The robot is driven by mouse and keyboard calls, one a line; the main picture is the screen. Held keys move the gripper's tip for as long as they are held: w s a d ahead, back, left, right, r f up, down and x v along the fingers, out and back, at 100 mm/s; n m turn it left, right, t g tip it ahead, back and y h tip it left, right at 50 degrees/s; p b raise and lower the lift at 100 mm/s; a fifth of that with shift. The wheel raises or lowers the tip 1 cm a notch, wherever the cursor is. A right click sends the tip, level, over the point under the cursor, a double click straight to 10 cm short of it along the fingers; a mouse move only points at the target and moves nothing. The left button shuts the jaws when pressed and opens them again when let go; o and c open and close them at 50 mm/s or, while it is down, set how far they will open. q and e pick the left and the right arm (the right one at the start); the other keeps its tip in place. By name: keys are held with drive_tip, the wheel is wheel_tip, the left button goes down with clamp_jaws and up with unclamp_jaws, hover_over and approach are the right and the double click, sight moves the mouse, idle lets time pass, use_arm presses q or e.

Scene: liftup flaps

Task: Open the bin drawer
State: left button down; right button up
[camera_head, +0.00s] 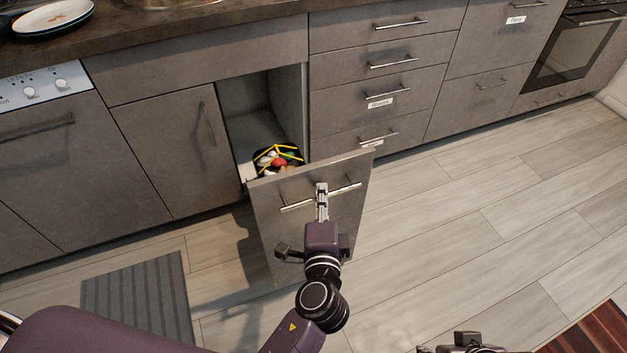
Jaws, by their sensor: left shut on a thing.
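The bin drawer (275,220) stands pulled out from the cabinet row, its grey front well forward of the neighbouring doors. A dark bin with yellow edging (262,158) and colourful waste shows inside, behind the front. A silver bar handle (295,206) runs across the upper part of the front. My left gripper (322,190) is shut on this handle near its middle. My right gripper (472,340) shows only in part at the bottom edge, over the floor and away from the drawer; its fingers cannot be made out.
A closed door (165,150) is left of the opening, and a stack of closed drawers (375,65) is right of it. A grey striped mat (140,300) lies on the floor at left. The wooden floor (450,220) to the right is clear.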

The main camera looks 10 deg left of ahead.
use_arm(q)
drive_tip(key=shift+s+d, duration=0.6)
drive_tip(key=shift+s, duration=0.25)
drive_tip(key=c, duration=2.3)
unclamp_jaws()
drive_tip(key=shift+c, duration=0.2)
drive_tip(key=v, duration=1.2)
